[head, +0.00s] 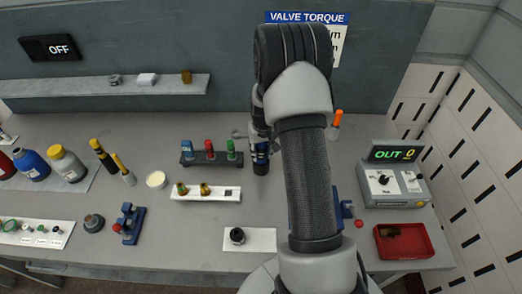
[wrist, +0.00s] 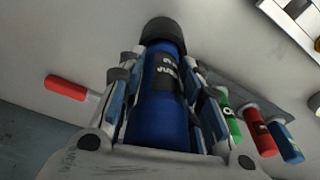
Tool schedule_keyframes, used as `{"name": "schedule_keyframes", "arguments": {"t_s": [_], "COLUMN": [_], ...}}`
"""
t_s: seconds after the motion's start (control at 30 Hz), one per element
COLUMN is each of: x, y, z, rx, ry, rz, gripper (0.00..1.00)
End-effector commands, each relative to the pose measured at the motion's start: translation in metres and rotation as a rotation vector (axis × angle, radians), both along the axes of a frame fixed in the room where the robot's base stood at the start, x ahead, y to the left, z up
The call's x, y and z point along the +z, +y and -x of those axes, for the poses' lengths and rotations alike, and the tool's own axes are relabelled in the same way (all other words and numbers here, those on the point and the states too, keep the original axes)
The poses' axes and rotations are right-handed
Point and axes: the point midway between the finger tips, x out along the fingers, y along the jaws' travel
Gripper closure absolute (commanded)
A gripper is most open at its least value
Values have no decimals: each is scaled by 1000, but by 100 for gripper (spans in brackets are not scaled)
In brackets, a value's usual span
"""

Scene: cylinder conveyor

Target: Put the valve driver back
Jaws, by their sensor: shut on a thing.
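My gripper (head: 259,150) is shut on a blue cylinder-shaped tool with a black end and a dark label, which looks like the valve driver (wrist: 155,115). In the wrist view the gripper's fingers (wrist: 158,85) press on both sides of the blue body. In the head view the tool's lower end (head: 261,168) shows below the gripper, close to the bench. Whether it touches the bench I cannot tell. The gripper is just right of a dark rack (head: 212,161) with blue, red and green handles. My arm hides part of the bench.
An orange-handled tool (head: 337,119) stands behind at right. A white block with brass parts (head: 206,194) lies in front of the rack. A white plate with a black ring (head: 262,240), an OUT display box (head: 395,187) and a red tray (head: 423,250) are nearer or rightward.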

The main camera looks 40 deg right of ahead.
Motion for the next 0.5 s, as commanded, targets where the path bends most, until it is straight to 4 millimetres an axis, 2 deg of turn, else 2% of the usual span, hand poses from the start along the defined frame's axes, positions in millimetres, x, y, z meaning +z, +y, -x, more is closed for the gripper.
{"name": "schedule_keyframes", "arguments": {"t_s": [0.33,0.37,0.5], "x": [-8,-7,-7], "y": [-1,-1,0], "z": [-1,-1,-1], "rx": [0,0,0], "ry": [-3,-3,-2], "rz": [1,1,1], "gripper": [100,66,57]}}
